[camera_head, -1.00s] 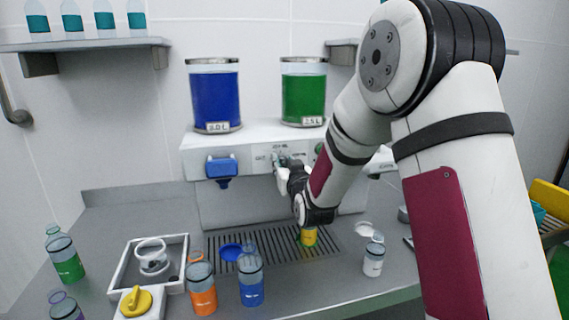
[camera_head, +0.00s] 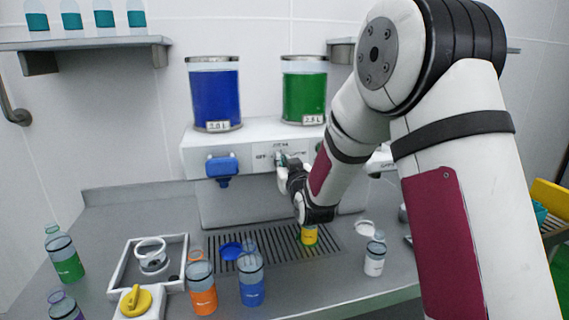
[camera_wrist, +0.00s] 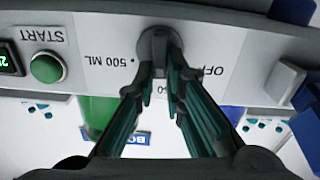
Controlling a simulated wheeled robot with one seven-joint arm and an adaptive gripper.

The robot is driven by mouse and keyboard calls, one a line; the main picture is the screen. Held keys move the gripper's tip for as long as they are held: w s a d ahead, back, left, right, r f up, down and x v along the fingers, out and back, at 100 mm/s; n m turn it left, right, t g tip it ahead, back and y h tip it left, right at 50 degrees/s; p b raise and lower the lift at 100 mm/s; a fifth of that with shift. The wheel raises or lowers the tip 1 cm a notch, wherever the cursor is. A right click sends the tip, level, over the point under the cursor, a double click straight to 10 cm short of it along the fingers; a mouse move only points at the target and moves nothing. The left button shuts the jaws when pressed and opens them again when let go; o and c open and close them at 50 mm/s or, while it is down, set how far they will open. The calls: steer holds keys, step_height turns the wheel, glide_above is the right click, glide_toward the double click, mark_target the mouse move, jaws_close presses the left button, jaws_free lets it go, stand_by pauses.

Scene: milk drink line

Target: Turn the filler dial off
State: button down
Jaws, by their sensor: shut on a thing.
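The filler dial (camera_wrist: 155,45) is a grey knob on the white filler panel, seen upside down in the wrist view. Printed marks around it read 500 ML (camera_wrist: 107,62) and OFF (camera_wrist: 207,70); another mark is mostly hidden between the fingers. My gripper (camera_wrist: 161,72) is shut on the dial, its teal-padded fingers on either side of the knob. Which mark the dial points to is hard to tell. In the head view my gripper (camera_head: 281,160) is at the panel front, and the dial is largely hidden by it.
A green START button (camera_wrist: 47,67) and a small display (camera_wrist: 10,58) are beside the dial. A blue nozzle (camera_head: 221,168) is left on the panel. A yellow-filled bottle (camera_head: 309,236) stands on the drain grate below my wrist. Orange (camera_head: 203,298) and blue (camera_head: 251,289) bottles stand in front.

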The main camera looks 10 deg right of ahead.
steer(key=n+b, duration=0.1)
steer(key=n, duration=0.2)
steer(key=n+b, duration=0.1)
steer(key=n, duration=0.3)
steer(key=a+n+b, duration=0.1)
steer(key=n, duration=0.2)
steer(key=shift+a+f+n+b, duration=0.1)
steer(key=shift+f+n+b, duration=0.2)
steer(key=shift+f+n, duration=0.1)
stand_by(0.4)
steer(key=c, duration=1.7)
jaws_free()
steer(key=shift+o, duration=0.2)
steer(key=s, duration=1.2)
